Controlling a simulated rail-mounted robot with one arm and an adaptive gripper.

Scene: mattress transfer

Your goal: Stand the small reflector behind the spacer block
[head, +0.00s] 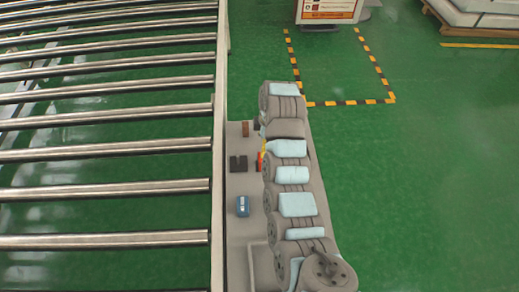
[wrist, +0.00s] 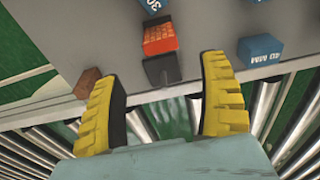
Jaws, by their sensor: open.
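An orange-red block with dark markings (wrist: 160,40), which may be the reflector, lies on the grey table in the wrist view. A dark piece (wrist: 162,70) sits just below it, nearer the table edge; it looks like the black block (head: 238,163) in the head view. A brown block (wrist: 87,82) stands at the left by the edge, also in the head view (head: 245,128). I cannot tell which block is the spacer. My gripper (wrist: 163,72) is open and empty, its yellow fingers spread either side of the dark piece. In the head view my arm mostly hides it.
A blue labelled box (wrist: 260,48) stands right of the fingers, also in the head view (head: 242,206). Another blue piece (wrist: 153,5) is cut off at the top. The grey table (head: 236,275) borders a roller conveyor (head: 110,190).

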